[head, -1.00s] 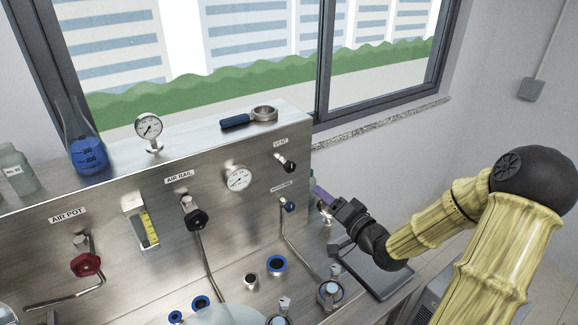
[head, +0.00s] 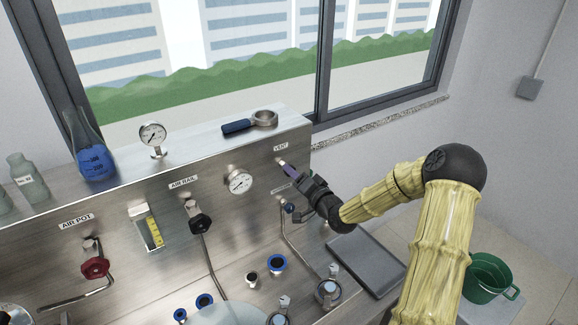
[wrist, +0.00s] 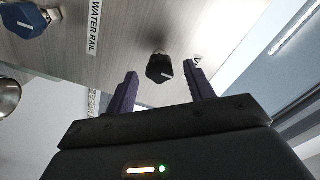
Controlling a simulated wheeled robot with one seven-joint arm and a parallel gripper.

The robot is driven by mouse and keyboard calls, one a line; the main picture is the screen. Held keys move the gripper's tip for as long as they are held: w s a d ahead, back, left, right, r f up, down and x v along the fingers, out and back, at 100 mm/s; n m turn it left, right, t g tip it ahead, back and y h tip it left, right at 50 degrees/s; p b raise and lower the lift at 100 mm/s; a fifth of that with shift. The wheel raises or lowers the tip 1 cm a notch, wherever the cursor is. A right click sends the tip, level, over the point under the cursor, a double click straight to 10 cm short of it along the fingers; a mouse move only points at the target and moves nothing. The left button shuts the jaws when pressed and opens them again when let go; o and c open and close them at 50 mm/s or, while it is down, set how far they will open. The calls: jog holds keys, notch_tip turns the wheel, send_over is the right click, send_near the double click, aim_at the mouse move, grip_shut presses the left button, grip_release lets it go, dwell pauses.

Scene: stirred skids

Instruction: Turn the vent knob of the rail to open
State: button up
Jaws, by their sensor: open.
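The vent knob shows in the wrist view as a black knob (wrist: 159,68) with a white mark, on a metal stem from the steel panel. It lies between and just beyond the two purple fingertips of my gripper (wrist: 162,84), which are open with a gap on both sides. In the head view my gripper (head: 287,168) is at the panel's upper right, just below the VENT label (head: 281,147). There the knob is mostly hidden behind the fingers. I cannot tell whether the fingers touch it.
A blue knob (wrist: 28,20) by the WATER RAIL label (wrist: 94,28) is close by on the panel. A round gauge (head: 239,181) and the black air rail knob (head: 200,222) are to the left. A grey tray (head: 366,265) lies below; a green bucket (head: 488,277) stands right.

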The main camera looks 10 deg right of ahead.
jog(key=shift+p+x, duration=0.45)
jog(key=shift+x, duration=1.35)
jog(key=shift+c, duration=0.2)
jog(key=c, duration=0.9)
jog(key=shift+c, duration=0.2)
